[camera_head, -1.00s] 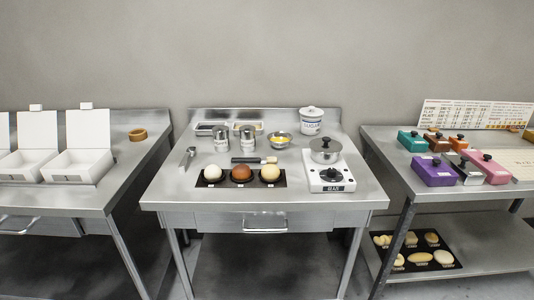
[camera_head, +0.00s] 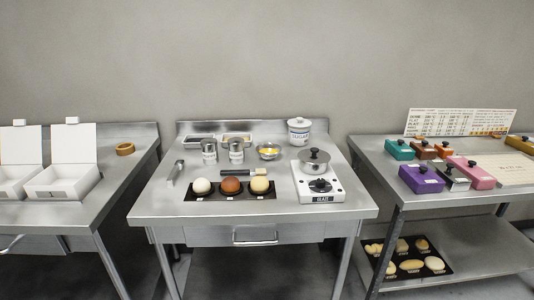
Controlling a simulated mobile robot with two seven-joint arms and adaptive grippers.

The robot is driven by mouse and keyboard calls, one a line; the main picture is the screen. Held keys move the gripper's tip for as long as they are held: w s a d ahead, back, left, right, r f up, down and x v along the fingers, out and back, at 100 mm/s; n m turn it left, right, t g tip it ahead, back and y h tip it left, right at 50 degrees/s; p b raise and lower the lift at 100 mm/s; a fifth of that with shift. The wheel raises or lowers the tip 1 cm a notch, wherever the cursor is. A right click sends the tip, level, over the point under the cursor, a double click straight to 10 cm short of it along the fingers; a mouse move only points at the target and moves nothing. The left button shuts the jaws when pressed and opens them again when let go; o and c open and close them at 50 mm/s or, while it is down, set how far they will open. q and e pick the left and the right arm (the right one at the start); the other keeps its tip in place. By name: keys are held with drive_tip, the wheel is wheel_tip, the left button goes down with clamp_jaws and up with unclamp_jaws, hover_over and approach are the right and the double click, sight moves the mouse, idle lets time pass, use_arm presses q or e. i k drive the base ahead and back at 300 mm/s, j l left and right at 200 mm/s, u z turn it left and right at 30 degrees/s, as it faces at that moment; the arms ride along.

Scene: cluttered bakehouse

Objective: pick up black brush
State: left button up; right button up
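The black-handled brush (camera_head: 234,172) lies flat on the middle steel table (camera_head: 158,208), its dark handle to the left and its pale end to the right. It lies just behind a black tray (camera_head: 216,192) holding three round buns or dough balls, one of them brown. Neither of my grippers shows in the view.
Two shaker tins (camera_head: 209,151), a yellow-filled bowl (camera_head: 269,151) and a sugar jar (camera_head: 299,130) stand behind the brush. Metal tongs (camera_head: 177,170) lie to the left. A hotplate (camera_head: 318,189) with a lidded pot (camera_head: 314,161) stands right. The table's front strip is clear.

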sight(253, 172)
drive_tip(key=i+l, duration=0.15)
drive_tip(key=l, duration=0.15)
drive_tip(key=i+l, duration=0.2)
drive_tip(key=l, duration=0.15)
drive_tip(key=l+u, duration=0.1)
drive_tip(key=u, duration=0.25)
drive_tip(key=i+l+u, duration=0.1)
drive_tip(key=u, duration=0.25)
drive_tip(key=l+u, duration=0.2)
drive_tip(key=u, duration=0.15)
